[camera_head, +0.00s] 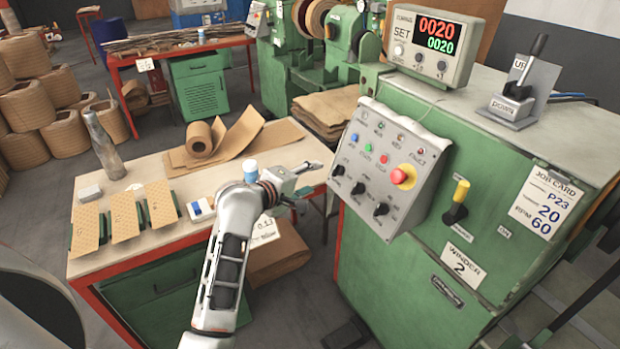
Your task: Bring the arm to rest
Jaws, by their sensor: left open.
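My left arm reaches up from the bottom middle of the view. Its gripper (306,179) is open and empty, over the right end of the workbench (120,252), close to the left side of the green winder machine (440,160). The sloped control panel (392,165) with its red emergency button (403,176) is to the right of the gripper, apart from it. My right gripper is not in view.
The counter box (433,42) reads 0020 twice. A lever unit (518,92) stands on the winder. The bench holds a paper roll (200,140), a grey bottle-like cone (104,146), a white-blue block (201,209) and several brown sheets (125,215). Coils (28,106) are stacked behind.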

